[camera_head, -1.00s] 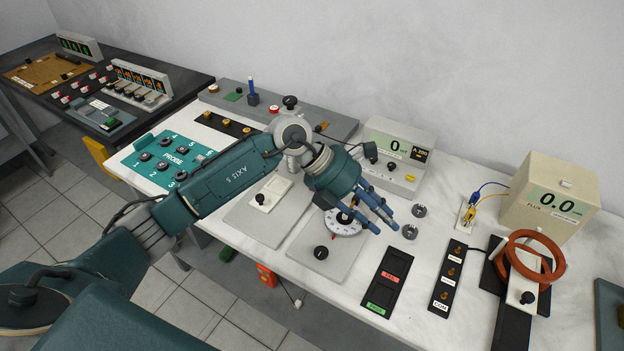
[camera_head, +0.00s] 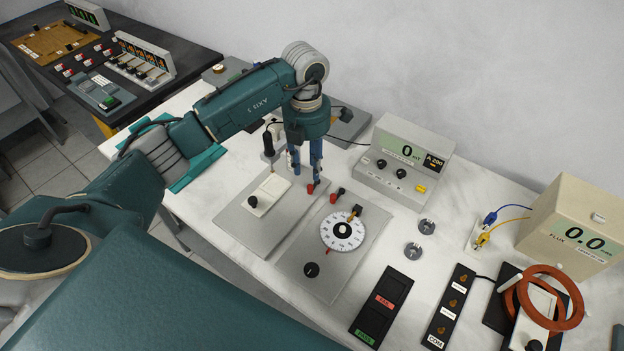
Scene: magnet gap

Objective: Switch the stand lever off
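A grey plate (camera_head: 262,238) carries a white block (camera_head: 270,192) with a black knob (camera_head: 252,202) at its near end. This looks like the stand lever, but I see no readable label on it. My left gripper (camera_head: 304,172) points down just right of the white block's far end, above the plate's far right part. Its two blue fingers are apart, with a visible gap and nothing clearly between them. A red post (camera_head: 311,188) shows close to the right fingertip; I cannot tell whether they touch. My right gripper is not in view.
A black upright probe (camera_head: 268,144) stands left of the fingers. To the right are a dial plate (camera_head: 315,238), a meter (camera_head: 410,150), a black pass/fail panel (camera_head: 383,305), a flux box (camera_head: 570,220) and red coils (camera_head: 545,297). White tabletop is free in front left.

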